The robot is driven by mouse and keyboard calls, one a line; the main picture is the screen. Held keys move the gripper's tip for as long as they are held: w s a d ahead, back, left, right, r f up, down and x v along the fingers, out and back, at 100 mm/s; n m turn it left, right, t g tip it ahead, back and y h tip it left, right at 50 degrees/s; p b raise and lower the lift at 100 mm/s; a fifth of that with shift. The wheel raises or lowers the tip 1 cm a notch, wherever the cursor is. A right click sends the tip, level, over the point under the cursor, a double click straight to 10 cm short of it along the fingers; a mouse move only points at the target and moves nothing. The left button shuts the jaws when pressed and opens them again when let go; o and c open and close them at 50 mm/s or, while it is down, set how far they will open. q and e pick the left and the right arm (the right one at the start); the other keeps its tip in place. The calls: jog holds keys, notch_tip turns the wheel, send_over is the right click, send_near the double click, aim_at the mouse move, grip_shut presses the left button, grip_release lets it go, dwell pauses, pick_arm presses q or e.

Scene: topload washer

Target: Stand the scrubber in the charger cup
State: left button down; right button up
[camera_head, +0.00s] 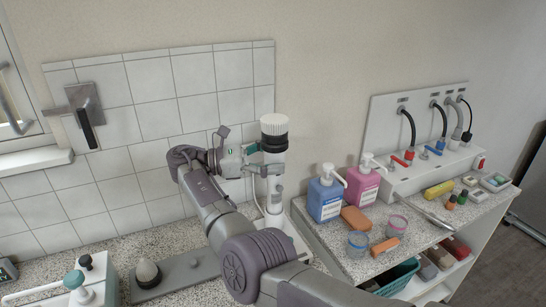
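The scrubber (274,131) stands upright, with a white bristle head and a dark band on top of a white handle. My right gripper (264,160) is at its upper handle from the left, with its fingers against the handle, and looks shut on it. The handle's lower part (275,188) runs down toward the counter behind my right arm. A white cable hangs beside it on the left. I cannot clearly make out the charger cup; the handle's foot is partly hidden by my arm. My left gripper is not in view.
A grey base with a domed brush (147,272) lies on the speckled counter to the left, near a pale green-topped device (75,283). Blue (326,200) and pink (362,186) pump bottles, sponges and small jars crowd the right shelf. A tiled wall (155,120) stands behind.

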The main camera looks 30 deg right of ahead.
aim_at(274, 118)
jog(key=shift+f, duration=0.1)
notch_tip(274, 118, up, 10)
jog(key=shift+r, duration=0.15)
dwell(0.4)
dwell(0.3)
